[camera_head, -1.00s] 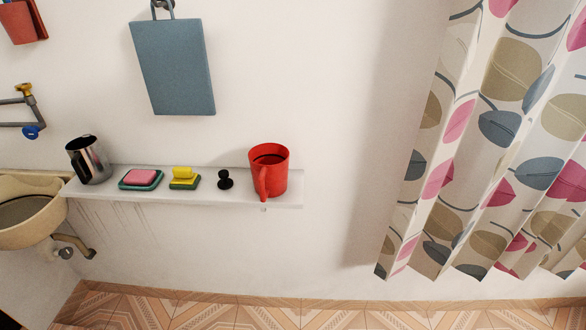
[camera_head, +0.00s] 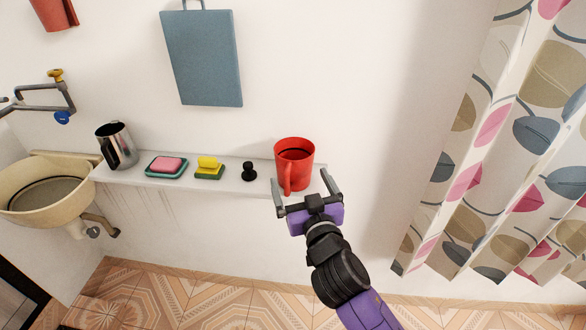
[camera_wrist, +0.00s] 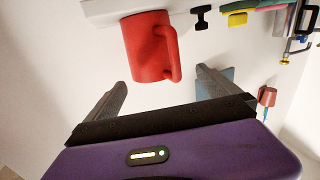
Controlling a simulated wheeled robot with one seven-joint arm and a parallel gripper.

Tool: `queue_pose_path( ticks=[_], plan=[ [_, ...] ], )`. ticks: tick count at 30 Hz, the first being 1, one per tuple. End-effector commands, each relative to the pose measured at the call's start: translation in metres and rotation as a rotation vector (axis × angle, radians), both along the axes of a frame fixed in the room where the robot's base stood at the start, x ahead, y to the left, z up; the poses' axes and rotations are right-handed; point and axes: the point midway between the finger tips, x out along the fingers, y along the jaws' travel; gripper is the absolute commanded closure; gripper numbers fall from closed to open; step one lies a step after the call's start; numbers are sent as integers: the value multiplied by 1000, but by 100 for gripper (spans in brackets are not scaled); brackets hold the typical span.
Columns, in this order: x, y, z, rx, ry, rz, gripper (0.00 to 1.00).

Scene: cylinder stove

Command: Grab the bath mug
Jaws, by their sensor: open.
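The red mug (camera_head: 295,160) stands upright near the right end of the white wall shelf (camera_head: 225,183), with its handle facing the front. It also shows in the wrist view (camera_wrist: 148,48), upside down in that picture, beyond the fingers and between their lines. My gripper (camera_head: 305,189) is in front of the shelf's right end, close to the mug. Its two fingers are spread wide and empty, and it also shows in the wrist view (camera_wrist: 160,85). A gap shows between the fingertips and the mug in the wrist view.
Left of the mug on the shelf are a small black stopper (camera_head: 249,172), a yellow sponge (camera_head: 208,163), a pink soap (camera_head: 167,164) and a metal mug (camera_head: 116,145). A sink (camera_head: 45,185) is at far left. A leaf-patterned curtain (camera_head: 500,150) hangs at right.

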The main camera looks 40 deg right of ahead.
Motion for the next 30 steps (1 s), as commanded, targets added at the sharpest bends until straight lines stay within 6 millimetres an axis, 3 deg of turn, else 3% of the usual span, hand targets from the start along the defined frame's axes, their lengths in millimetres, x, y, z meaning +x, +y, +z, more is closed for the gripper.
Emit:
queue_pose_path(
  ticks=[3, 9, 24, 30],
  plan=[
    [11, -10, 15, 20, -31, -45, 0],
    [26, -21, 21, 29, -40, -64, 0],
    [71, -56, 14, 28, -39, -62, 0],
    [77, -60, 10, 27, -38, -60, 0]
  ],
)
